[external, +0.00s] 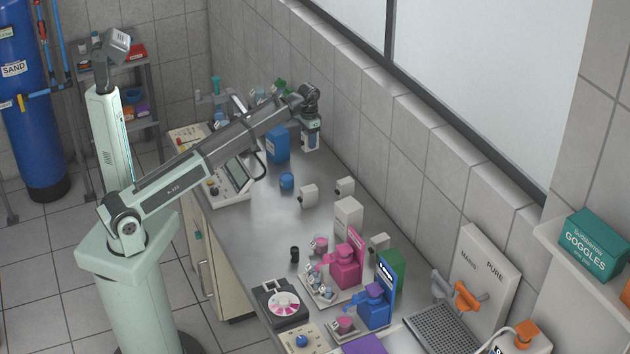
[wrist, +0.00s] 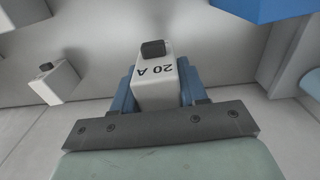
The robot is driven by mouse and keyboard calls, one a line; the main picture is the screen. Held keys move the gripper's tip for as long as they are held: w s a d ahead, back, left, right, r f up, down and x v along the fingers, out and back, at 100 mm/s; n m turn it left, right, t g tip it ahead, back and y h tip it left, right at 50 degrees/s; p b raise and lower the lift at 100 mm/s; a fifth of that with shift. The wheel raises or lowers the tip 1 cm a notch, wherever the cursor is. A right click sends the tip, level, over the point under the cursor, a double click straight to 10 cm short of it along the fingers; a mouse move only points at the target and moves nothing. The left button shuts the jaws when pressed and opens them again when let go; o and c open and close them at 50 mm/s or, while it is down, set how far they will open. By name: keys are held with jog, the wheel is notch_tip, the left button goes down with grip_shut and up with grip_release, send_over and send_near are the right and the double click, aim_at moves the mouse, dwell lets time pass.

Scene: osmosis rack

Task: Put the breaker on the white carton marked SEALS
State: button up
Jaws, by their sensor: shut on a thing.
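My gripper (external: 310,138) is at the far end of the bench, near the tiled wall, with the arm stretched out. In the wrist view my gripper (wrist: 160,92) is shut on the breaker (wrist: 155,88), a white block marked 20 A with a dark toggle, between its blue fingers. In the external view the breaker is too small to make out clearly. A plain white carton (external: 348,217) stands mid-bench, nearer the camera than my gripper; no SEALS lettering can be read on it, so I cannot tell whether it is the marked one.
A blue box (external: 277,144) stands left of my gripper. Small white blocks (external: 308,196) are farther along the bench. Pink (external: 344,266) and blue (external: 374,307) devices stand nearer the camera. The metal bench top (external: 250,225) has clear room on its left.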

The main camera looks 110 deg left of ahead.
jog(key=shift+w+r, duration=0.1)
jog(key=shift+r, duration=0.15)
jog(key=w+d+r+m, duration=0.3)
jog(key=w+d+r, duration=0.1)
jog(key=w+d, duration=1.05)
notch_tip(320, 180, up, 8)
jog(key=n, duration=0.2)
send_over(349, 205)
jog(key=shift+a+f, duration=0.1)
jog(key=shift+f, duration=4.05)
jog(key=shift+f, duration=0.15)
jog(key=o, duration=1.1)
